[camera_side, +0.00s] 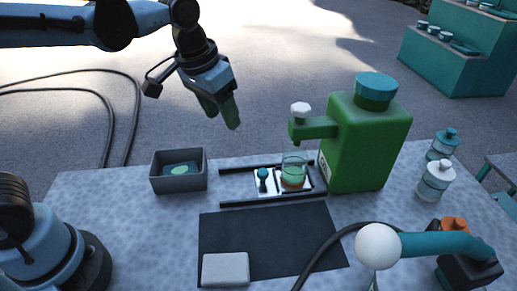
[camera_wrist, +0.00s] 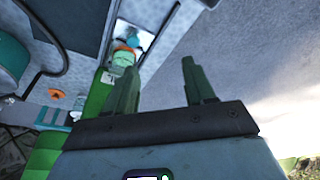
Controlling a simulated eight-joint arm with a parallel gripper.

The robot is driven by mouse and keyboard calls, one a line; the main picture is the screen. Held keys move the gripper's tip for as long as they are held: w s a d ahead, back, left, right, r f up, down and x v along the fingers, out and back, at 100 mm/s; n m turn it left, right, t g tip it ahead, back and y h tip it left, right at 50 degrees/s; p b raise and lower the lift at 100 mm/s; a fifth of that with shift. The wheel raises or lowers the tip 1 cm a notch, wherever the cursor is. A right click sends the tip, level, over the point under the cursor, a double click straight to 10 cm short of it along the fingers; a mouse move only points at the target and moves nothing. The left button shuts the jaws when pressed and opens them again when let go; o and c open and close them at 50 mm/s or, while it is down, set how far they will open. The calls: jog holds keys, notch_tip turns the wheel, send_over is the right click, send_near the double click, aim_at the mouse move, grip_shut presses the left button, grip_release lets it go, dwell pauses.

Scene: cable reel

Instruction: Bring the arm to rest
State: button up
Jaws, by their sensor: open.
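My gripper (camera_side: 221,113) hangs in the air above the back left of the table, higher than the grey bin and left of the green dispenser. Its two green fingers point down and are apart with nothing between them. In the wrist view the gripper (camera_wrist: 158,66) also shows spread, empty fingers. My arm reaches in from the upper left. The table (camera_side: 120,235) is below, and the gripper touches nothing on it.
A green dispenser (camera_side: 365,145) with a white-knobbed tap stands at the back right. A glass (camera_side: 294,165) sits on a small tray between dark rails. A grey bin (camera_side: 178,183), dark mat (camera_side: 255,235), pale block (camera_side: 226,269) and white ball (camera_side: 377,246) are around. Open floor lies behind.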

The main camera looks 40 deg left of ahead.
jog(key=s+a+f+n+t, duration=0.1)
jog(key=s+a+f+t, duration=0.2)
jog(key=s+a, duration=0.4)
jog(key=shift+s+f+t+y, duration=0.15)
jog(key=shift+f+t+y, duration=0.15)
jog(key=shift+t, duration=0.3)
